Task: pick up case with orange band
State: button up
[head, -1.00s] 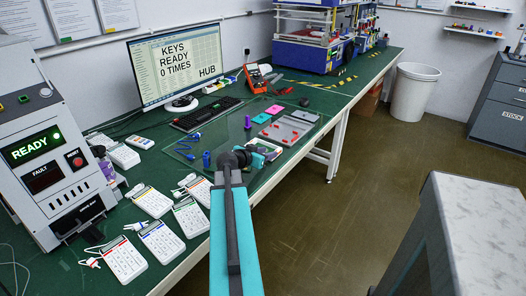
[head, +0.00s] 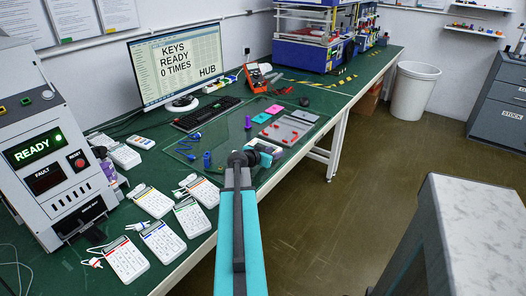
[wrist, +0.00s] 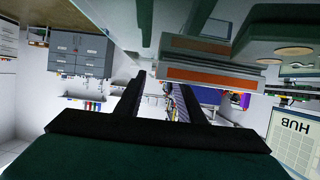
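In the wrist view, a pale grey case with an orange band (wrist: 210,75) lies close in front, up and to the right of my fingers. The band runs along its near face, and a second orange strip shows just above. My gripper (wrist: 157,82) has its two dark fingers spread apart with nothing visibly held between them. In the head view, my gripper (head: 264,150) is over the near edge of the clear mat, partly hidden by my own wrist. I cannot pick out the orange-banded case there.
A clear mat (head: 215,140) on the green bench holds pink and teal pieces and a grey tray (head: 286,132). Several white keypads (head: 163,242) lie on the left near a READY tester (head: 60,165). A monitor (head: 178,62) stands behind. Open floor lies right of the bench.

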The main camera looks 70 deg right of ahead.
jog(key=shift+c, duration=0.3)
grip_shut()
jog(key=shift+r, duration=0.15)
jog(key=shift+r+b, duration=0.35)
jog(key=shift+r, duration=1.15)
jog(key=s+a, duration=0.1)
jog(key=a, duration=0.1)
jog(key=s+a, duration=0.1)
jog(key=a, duration=0.2)
jog(key=s+a+r+b, duration=0.1)
jog(key=a, duration=0.1)
jog(key=shift+s+a, duration=0.2)
jog(key=shift+a, duration=0.1)
jog(key=shift+d+r+p, duration=0.15)
jog(key=shift+r+p, duration=0.05)
jog(key=shift+p, duration=0.85)
jog(key=p, duration=0.3)
jog(key=shift+s+a+r, duration=0.1)
jog(key=shift+s+a, duration=0.05)
jog(key=shift+a, duration=0.05)
